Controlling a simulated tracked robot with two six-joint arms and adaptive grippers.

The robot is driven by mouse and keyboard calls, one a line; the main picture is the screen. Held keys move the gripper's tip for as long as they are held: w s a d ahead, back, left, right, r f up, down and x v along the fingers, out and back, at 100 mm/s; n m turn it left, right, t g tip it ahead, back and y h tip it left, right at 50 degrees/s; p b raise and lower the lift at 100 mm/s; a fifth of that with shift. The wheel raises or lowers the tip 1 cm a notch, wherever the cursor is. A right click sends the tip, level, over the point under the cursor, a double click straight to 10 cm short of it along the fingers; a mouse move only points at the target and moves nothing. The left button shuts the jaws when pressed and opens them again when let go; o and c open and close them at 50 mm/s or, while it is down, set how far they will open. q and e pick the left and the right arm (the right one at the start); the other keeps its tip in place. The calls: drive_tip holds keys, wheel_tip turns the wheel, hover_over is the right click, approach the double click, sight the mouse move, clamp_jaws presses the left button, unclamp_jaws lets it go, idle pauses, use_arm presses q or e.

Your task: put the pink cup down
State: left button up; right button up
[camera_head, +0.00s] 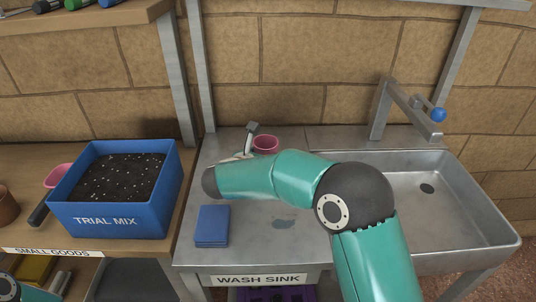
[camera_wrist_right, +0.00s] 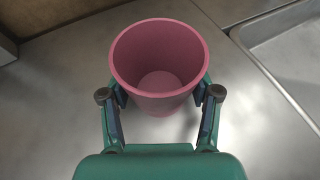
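The pink cup (camera_head: 265,143) is at the back of the metal counter, left of the sink basin, partly hidden by my right arm. In the right wrist view the pink cup (camera_wrist_right: 160,50) is upright, empty and open towards the camera. My right gripper (camera_wrist_right: 161,96) has a finger on each side of it, with the pads against its wall. It is shut on the cup. I cannot tell whether the cup's base touches the counter. A bit of my left arm shows at the bottom left of the head view, but its gripper is out of view.
The sink basin (camera_head: 403,181) with its tap (camera_head: 408,108) is to the right. A blue sponge-like block (camera_head: 212,226) lies at the counter's left front. A blue TRIAL MIX bin (camera_head: 114,221) stands on the wooden table, with another pink vessel (camera_head: 55,177) beside it.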

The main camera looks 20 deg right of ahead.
drive_tip(key=shift+o, duration=1.2)
drive_tip(key=shift+s+a+r, duration=0.1)
drive_tip(key=shift+r, duration=0.05)
drive_tip(key=v, duration=1.1)
drive_tip(key=shift+s+a+r, duration=0.15)
drive_tip(key=shift+s+a, duration=0.1)
drive_tip(key=shift+s, duration=0.05)
